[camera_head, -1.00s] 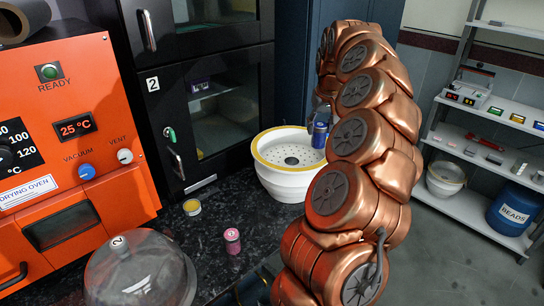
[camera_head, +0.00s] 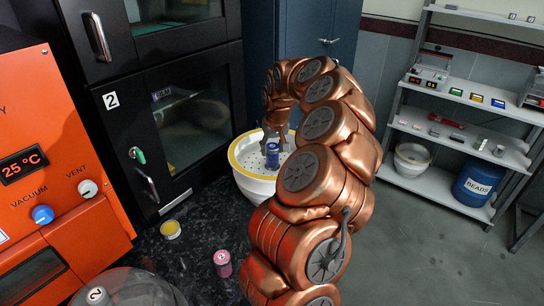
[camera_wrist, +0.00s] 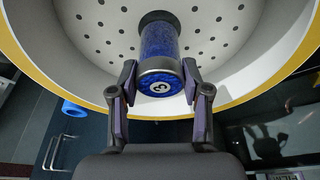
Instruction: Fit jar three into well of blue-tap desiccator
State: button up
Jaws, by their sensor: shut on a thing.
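Jar three (camera_head: 272,155) is a small blue jar; in the wrist view its grey lid carries a 3 (camera_wrist: 161,87). My gripper (camera_wrist: 160,76) is shut on it near the lid, one finger on each side. I hold it inside the white yellow-rimmed desiccator base (camera_head: 254,190), over its perforated plate (camera_wrist: 112,38). A dark round edge shows at the jar's far end; whether it is the well or the jar's base, and whether the jar touches, I cannot tell. A blue tap (camera_wrist: 74,108) sticks out beside the rim in the wrist view.
A pink jar (camera_head: 222,263) and a yellow-rimmed tin (camera_head: 171,229) stand on the dark counter. A clear dome lid (camera_head: 135,288) lies in front. The orange oven (camera_head: 60,150) and black cabinet (camera_head: 150,110) bound the left. A second white bowl sits on the right shelves (camera_head: 412,160).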

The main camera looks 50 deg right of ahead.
aim_at(273, 158)
notch_tip(273, 158, down, 4)
jog(key=shift+r+p, duration=0.1)
jog(key=shift+p, duration=0.5)
jog(key=shift+f, duration=0.2)
jog(key=shift+f+b, duration=0.2)
jog(key=shift+b, duration=0.1)
jog(key=o, duration=1.4)
jog(key=shift+r, duration=0.1)
jog(key=shift+c, duration=0.2)
jog(key=b+v, duration=0.3)
jog(key=v, duration=0.9)
jog(key=shift+r, duration=0.2)
